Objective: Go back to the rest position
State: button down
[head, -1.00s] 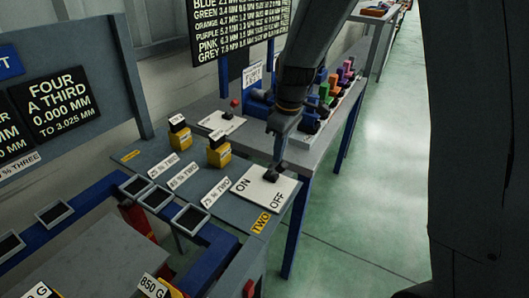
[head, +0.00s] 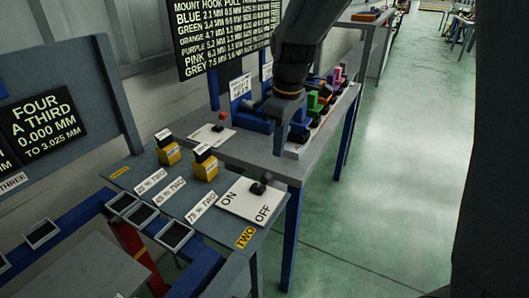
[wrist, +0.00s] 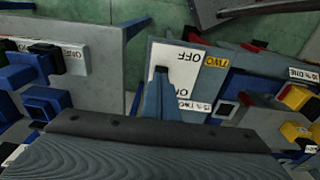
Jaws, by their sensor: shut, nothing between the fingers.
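My gripper (head: 280,149) is shut and empty. In the head view it hangs from my dark arm, in front of the rear bench and above and behind the ON/OFF plate, apart from it. In the wrist view the closed fingertips (wrist: 161,72) overlap the white plate, hiding part of it. The white ON/OFF plate (head: 241,208) lies on the near grey bench beside the yellow TWO label (head: 244,238). Its black switch knob (head: 259,187) stands free. The plate also shows upside down in the wrist view (wrist: 188,68).
Two yellow blocks (head: 205,168) with tags stand on the near bench. The rear bench (head: 245,150) carries a red button and a row of coloured hooks (head: 325,92). A lettered board (head: 230,45) stands behind. Green floor (head: 390,170) at right is clear.

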jog(key=s+d+f+m, duration=0.3)
jog(key=s+d+m, duration=0.1)
jog(key=s, duration=0.4)
jog(key=s+d+f+m, duration=0.4)
jog(key=s+d+m, duration=0.1)
jog(key=s+m, duration=0.2)
jog(key=shift+s+d+h, duration=0.3)
jog(key=shift+s+h, duration=0.1)
jog(key=shift+s, duration=0.05)
